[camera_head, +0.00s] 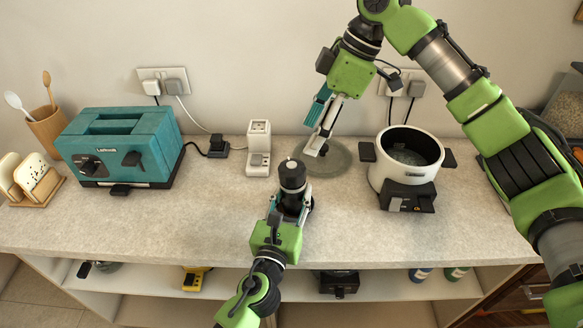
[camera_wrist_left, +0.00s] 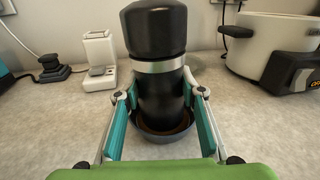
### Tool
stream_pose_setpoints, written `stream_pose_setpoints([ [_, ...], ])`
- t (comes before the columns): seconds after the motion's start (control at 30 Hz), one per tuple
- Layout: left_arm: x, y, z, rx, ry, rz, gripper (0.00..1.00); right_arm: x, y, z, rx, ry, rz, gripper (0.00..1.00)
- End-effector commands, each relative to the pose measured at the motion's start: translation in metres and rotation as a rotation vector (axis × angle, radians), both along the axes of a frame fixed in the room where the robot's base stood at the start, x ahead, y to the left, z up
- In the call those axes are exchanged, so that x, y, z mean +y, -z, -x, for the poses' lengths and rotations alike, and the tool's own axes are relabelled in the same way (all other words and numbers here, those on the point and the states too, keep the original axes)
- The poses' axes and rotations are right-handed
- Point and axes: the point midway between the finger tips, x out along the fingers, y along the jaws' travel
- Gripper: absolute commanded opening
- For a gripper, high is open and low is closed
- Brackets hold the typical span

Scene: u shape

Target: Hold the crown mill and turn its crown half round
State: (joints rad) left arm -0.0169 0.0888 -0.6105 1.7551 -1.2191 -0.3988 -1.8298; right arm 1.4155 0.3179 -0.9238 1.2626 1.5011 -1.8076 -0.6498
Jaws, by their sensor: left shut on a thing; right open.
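The crown mill (camera_head: 292,180) stands upright on the counter in the head view, black with a pale band under its crown. In the left wrist view its black crown (camera_wrist_left: 153,28) sits above a silver ring, and its foot is in a shallow dark dish (camera_wrist_left: 165,134). My left gripper (camera_head: 291,203) is shut on the mill's body below the ring, a finger on each side. My right gripper (camera_head: 316,138) is open and empty, pointing down behind and to the right of the mill, above a round grey disc (camera_head: 338,160), apart from the crown.
A teal toaster (camera_head: 120,150) stands at the left, and a white pot-like cooker (camera_head: 408,158) at the right. A small white device (camera_head: 258,162) and a black plug block (camera_head: 218,146) are left of the mill. The counter's front left is clear.

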Motion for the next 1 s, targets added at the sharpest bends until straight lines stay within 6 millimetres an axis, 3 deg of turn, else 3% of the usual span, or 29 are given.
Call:
stream_pose_setpoints([
  [0.23,-0.001,0.0,0.0,0.001,0.002,0.002,0.02,0.004,0.014,0.001,-0.022,-0.045,-0.012,0.58],
  [0.7,-0.001,0.0,0.0,0.001,0.001,0.002,0.02,0.037,0.093,0.002,-0.021,-0.041,-0.011,0.58],
  [1.0,-0.001,0.0,0.0,0.001,0.001,0.002,0.02,0.044,0.109,0.003,-0.021,-0.04,-0.012,0.58],
])
